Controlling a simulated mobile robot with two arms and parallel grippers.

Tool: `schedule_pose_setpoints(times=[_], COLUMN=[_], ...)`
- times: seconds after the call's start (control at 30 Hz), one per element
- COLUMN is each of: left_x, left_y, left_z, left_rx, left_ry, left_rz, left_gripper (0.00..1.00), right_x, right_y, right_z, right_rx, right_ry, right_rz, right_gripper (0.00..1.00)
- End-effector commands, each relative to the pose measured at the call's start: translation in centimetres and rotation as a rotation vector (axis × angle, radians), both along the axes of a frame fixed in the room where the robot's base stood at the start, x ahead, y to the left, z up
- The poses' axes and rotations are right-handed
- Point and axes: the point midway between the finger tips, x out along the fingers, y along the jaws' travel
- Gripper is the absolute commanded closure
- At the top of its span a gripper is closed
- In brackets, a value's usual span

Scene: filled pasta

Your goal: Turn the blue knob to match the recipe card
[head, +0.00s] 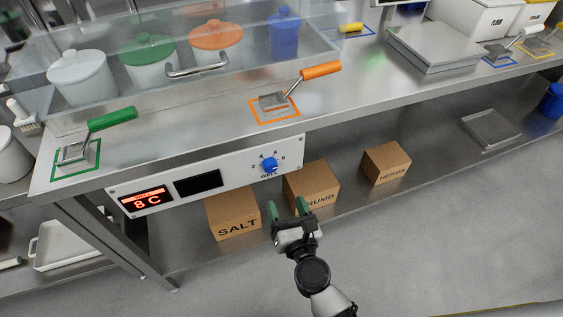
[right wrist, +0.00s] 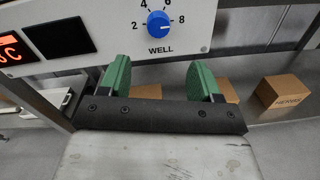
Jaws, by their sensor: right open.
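The blue knob (head: 270,164) sits on the white control panel (head: 226,178) at the front of the steel counter. It also shows in the right wrist view (right wrist: 158,24), with the numbers 2, 4, 6 and 8 around it and WELL below. I cannot tell for sure where its pointer stands. A red display (head: 147,201) on the panel's left reads 8 C. My right gripper (head: 286,208) is open and empty, below the knob and apart from it, its green fingers (right wrist: 160,78) pointing toward the panel. I cannot make out a recipe card. My left gripper is out of view.
Cardboard boxes marked SALT (head: 233,214), CRUMB (head: 311,187) and HERBS (head: 386,163) stand on the lower shelf. An orange-handled tool (head: 318,70) and a green-handled tool (head: 111,119) lie on the counter. A clear case (head: 290,90) holds lidded pots. The space before the knob looks clear.

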Motion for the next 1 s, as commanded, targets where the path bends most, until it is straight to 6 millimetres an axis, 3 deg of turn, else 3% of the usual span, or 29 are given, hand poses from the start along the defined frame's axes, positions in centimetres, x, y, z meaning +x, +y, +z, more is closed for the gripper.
schedule_pose_setpoints(times=[0.23,0.53,0.7,1.0], left_x=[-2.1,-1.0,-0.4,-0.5], left_y=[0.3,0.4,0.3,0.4], left_z=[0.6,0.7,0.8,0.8], left_rx=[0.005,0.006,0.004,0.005], left_ry=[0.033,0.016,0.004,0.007], left_rz=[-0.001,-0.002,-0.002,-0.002], left_gripper=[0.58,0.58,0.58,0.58], right_x=[3.8,8.7,10.0,10.1], right_y=[1.0,2.4,2.7,2.8], right_z=[0.2,0.0,0.0,0.0], right_rx=[0.003,-0.001,-0.001,-0.001], right_ry=[-0.002,0.000,0.000,0.000], right_rz=[-0.001,0.001,0.001,0.001], right_gripper=[0.36,0.36,0.36,0.36])
